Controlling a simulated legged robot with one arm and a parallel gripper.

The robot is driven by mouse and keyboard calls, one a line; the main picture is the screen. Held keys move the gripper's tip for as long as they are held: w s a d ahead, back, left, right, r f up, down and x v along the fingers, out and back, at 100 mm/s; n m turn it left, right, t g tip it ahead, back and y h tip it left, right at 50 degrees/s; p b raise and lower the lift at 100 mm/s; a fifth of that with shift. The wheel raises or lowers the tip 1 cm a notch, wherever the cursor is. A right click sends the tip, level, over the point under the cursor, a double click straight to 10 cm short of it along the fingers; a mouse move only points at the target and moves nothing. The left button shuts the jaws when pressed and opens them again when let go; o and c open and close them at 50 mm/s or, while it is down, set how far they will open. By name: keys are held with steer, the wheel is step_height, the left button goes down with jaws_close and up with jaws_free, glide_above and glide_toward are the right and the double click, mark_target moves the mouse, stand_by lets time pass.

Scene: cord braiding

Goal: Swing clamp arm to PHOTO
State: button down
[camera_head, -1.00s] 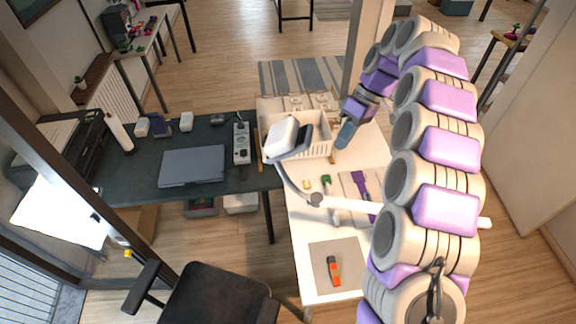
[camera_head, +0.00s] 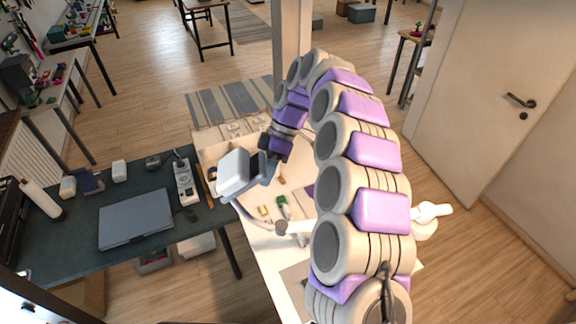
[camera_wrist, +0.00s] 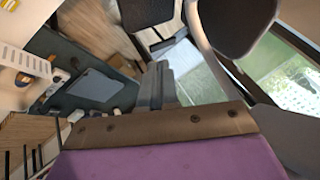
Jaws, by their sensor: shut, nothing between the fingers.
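The clamp arm is a swing arm with a pale bar (camera_head: 315,226), a grey joint (camera_head: 282,228) and a thin curved part (camera_head: 250,215) up to a white block-shaped head (camera_head: 233,173). Its head hangs at the left end of the white table, by the pale basket. My gripper (camera_head: 262,167) is shut and empty, just right of the head. They overlap in the head view, and I cannot tell whether they touch. In the wrist view the shut grey fingers (camera_wrist: 157,87) point up the picture. No PHOTO mark is readable.
A dark desk (camera_head: 75,240) with a closed laptop (camera_head: 135,218) and a power strip (camera_head: 185,182) adjoins the white table on the left. Small yellow (camera_head: 264,211) and green (camera_head: 283,205) items lie on the table. My arm hides its right part.

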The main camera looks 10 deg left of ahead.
mark_target(263, 223)
steer(key=shift+n, duration=0.4)
steer(key=s+f, duration=0.1)
steer(key=s, duration=0.2)
steer(key=s+f, duration=0.2)
steer(key=s, duration=0.1)
steer(key=s+d+f, duration=0.1)
steer(key=s+f, duration=0.1)
steer(key=s, duration=0.1)
steer(key=shift+f+b, duration=0.1)
steer(key=shift+b, duration=0.3)
steer(key=shift+s+d, duration=0.15)
steer(key=shift+d, duration=0.2)
steer(key=shift+a, duration=0.1)
